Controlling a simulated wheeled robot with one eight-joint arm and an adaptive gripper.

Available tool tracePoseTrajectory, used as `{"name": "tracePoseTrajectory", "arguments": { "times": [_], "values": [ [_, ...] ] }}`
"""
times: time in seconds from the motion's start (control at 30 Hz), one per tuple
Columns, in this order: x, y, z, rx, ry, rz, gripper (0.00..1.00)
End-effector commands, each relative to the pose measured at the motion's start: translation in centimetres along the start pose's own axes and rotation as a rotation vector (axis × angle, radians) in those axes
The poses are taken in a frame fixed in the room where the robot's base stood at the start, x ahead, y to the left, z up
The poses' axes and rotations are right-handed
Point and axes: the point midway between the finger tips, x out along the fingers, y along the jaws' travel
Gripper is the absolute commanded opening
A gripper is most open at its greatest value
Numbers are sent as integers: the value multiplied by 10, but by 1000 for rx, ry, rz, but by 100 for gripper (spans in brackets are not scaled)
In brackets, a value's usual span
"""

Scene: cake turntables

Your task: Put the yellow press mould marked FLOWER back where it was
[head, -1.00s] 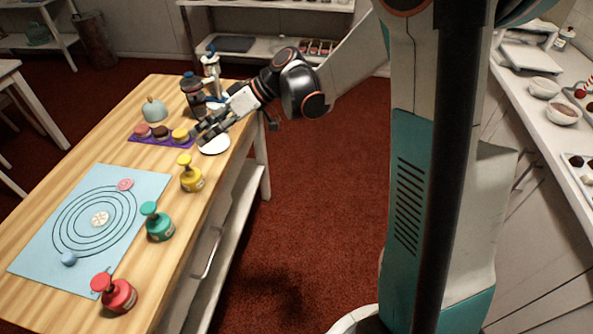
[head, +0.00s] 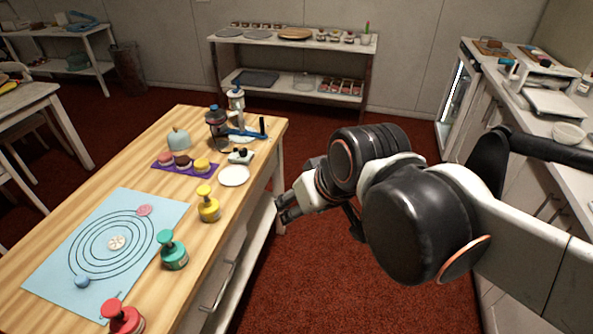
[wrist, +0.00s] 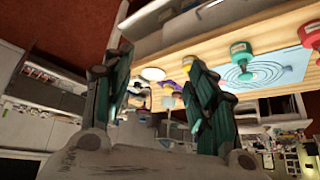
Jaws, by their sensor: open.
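The yellow press mould (head: 208,207) stands upright on the wooden table near its right edge, beyond the green press mould (head: 173,252) and the red one (head: 122,318). Any marking on it is too small to read. My gripper (head: 281,209) is open and empty, in the air off the right side of the table, apart from the yellow mould. In the wrist view my spread fingers (wrist: 158,60) have nothing between them. The green mould (wrist: 240,51) and red mould (wrist: 312,36) show there; the yellow one is mostly hidden behind a finger.
A blue mat with rings (head: 60,275) covers the table's near left. A purple strip (head: 186,168) with several small cakes, a white disc (head: 234,176) and a dark jar (head: 216,125) stand farther back. A counter (head: 540,125) lies right. Red floor is clear between.

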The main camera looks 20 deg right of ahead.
Motion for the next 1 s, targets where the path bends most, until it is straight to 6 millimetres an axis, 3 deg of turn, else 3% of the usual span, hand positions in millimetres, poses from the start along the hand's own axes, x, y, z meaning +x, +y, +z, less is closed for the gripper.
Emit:
{"name": "tracePoseTrajectory", "arguments": {
  "times": [0.23, 1.0],
  "values": [
    [-9, 13, 21, 29, 46, 76, 52],
    [-10, 14, 22, 32, 50, 81, 52]
  ]
}}
